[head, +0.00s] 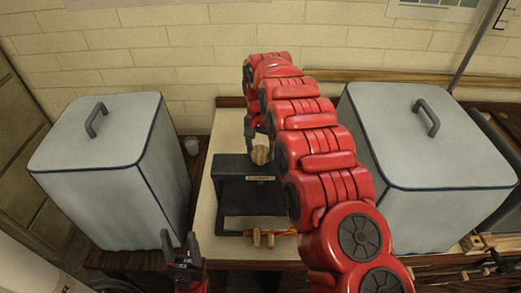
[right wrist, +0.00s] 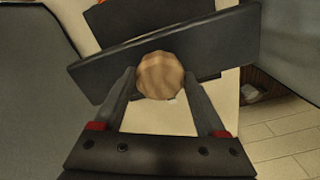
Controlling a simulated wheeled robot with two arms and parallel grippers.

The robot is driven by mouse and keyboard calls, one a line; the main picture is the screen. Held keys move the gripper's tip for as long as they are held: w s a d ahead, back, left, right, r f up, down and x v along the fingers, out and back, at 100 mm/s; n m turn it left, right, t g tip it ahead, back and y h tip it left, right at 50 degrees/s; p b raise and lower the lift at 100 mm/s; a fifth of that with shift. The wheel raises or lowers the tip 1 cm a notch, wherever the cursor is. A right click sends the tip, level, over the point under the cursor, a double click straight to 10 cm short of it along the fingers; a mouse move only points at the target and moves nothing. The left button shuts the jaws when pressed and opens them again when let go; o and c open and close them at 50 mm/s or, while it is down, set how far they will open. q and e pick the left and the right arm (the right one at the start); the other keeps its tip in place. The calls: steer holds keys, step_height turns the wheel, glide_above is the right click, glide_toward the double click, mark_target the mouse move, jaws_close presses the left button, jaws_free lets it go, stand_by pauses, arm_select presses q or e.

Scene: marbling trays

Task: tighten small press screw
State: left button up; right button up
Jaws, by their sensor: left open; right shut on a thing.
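The small press (head: 238,166) is a dark frame standing on a pale board in the middle of the table. Its screw has a round, ribbed wooden knob (head: 260,156) at the top of the press, which also shows in the right wrist view (right wrist: 161,75). My right gripper (right wrist: 161,82) reaches over from behind the red arm and is shut on the knob, one finger on each side. In the head view the arm partly hides this gripper. My left gripper (head: 181,245) is open and empty at the front edge of the table, pointing up, apart from the press.
Two large grey lidded bins stand on the table, one on the left (head: 100,165) and one on the right (head: 425,165), flanking the press. Wooden pieces (head: 480,243) lie at the right front.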

steer(key=shift+w+m, duration=0.1)
steer(key=shift+m, duration=0.8)
steer(key=shift+r, duration=0.1)
steer(key=o, duration=1.3)
